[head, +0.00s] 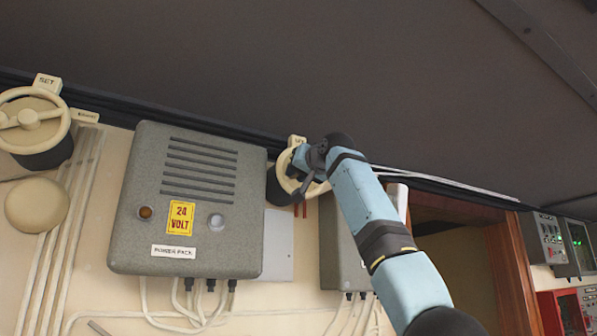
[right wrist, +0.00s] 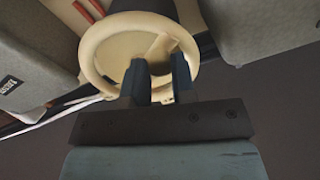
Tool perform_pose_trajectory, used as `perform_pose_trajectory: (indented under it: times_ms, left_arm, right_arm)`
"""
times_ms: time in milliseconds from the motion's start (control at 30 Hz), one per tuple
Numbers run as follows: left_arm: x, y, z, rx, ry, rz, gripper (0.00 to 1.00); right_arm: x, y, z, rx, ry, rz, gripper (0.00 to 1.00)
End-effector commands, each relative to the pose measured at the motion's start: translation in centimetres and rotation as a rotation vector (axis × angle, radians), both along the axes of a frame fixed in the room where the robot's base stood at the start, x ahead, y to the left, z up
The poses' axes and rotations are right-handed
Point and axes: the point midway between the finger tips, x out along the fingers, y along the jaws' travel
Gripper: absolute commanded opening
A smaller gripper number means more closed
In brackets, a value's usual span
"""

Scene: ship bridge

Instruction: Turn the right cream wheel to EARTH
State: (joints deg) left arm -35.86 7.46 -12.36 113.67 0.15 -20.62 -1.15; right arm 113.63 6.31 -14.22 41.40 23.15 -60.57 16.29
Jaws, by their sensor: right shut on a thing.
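The right cream wheel (head: 285,178) is on the wall between two grey boxes, on a dark round base. My right arm reaches up to it in the head view and covers much of its right side. In the right wrist view, the wheel (right wrist: 90,50) shows as a cream ring with a spoke. A small cream label (head: 297,141) is above the wheel, too small to read and partly covered. My left gripper is not in view.
A grey power pack box (head: 200,255) marked 24 VOLT is left of the wheel. Another grey box (head: 343,245) is below right. A second cream wheel (head: 30,118) with a SET label is at far left. The dark ceiling (head: 250,60) is close above.

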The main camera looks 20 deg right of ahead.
Motion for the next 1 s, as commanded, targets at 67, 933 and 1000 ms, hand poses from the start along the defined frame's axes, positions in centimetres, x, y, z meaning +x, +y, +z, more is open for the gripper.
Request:
perform_pose_trajectory:
  times_ms: [67,933,1000]
  left_arm:
    - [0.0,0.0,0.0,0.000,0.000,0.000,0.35]
    - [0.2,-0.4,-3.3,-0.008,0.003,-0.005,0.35]
    - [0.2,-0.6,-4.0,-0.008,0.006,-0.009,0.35]
  right_arm:
    - [-0.1,0.0,0.2,0.002,-0.004,0.001,0.00]
    - [-5.4,-0.9,-0.8,-0.001,-0.006,0.001,0.50]
    - [-7.0,-1.2,-0.8,0.000,-0.006,0.001,0.50]
